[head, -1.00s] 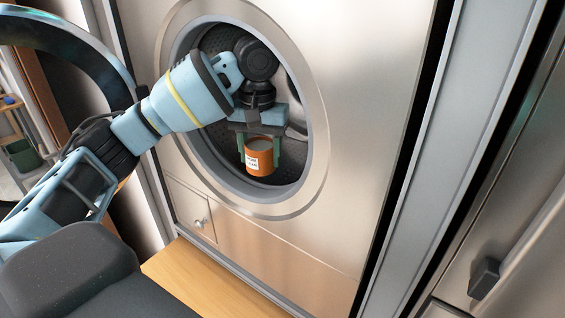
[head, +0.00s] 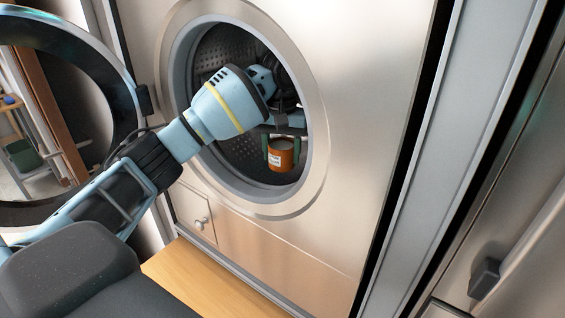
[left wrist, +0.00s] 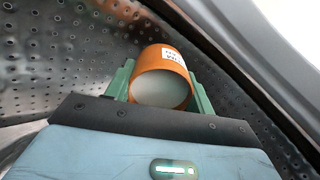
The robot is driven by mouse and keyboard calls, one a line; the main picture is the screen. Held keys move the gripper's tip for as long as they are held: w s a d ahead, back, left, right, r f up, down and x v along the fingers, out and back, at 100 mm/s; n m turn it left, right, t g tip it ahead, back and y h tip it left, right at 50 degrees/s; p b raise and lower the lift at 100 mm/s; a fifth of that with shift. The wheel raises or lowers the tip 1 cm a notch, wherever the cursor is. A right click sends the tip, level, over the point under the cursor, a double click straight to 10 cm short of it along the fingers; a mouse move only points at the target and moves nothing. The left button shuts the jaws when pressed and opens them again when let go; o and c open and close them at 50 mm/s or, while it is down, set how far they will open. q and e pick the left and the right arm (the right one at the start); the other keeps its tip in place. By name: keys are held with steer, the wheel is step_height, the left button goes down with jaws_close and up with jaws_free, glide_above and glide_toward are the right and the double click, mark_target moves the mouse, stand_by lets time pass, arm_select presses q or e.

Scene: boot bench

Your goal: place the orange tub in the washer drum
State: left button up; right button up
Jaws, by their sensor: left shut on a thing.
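The orange tub (head: 281,154) has a white label and a pale top. It is upright inside the opening of the washer drum (head: 236,153), near its lower right part. My left gripper (head: 281,152) reaches through the opening from above with its green fingers shut on the tub's sides. The left wrist view shows the tub (left wrist: 162,78) between the green fingers, with the perforated drum wall (left wrist: 60,62) around it. I cannot tell whether the tub's bottom touches the drum. My right gripper is not in view.
The round washer door (head: 118,75) stands open at the left. A handle (head: 484,278) sticks out at the right.

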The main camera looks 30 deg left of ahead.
mark_target(283, 163)
arm_select(q)
step_height(283, 163, down, 3)
steer(key=shift+r, duration=0.2)
steer(key=shift+w+f, duration=0.2)
steer(key=shift+f, duration=0.25)
steer(key=shift+f, duration=0.15)
steer(key=o, duration=1)
steer(key=shift+r, duration=3.9)
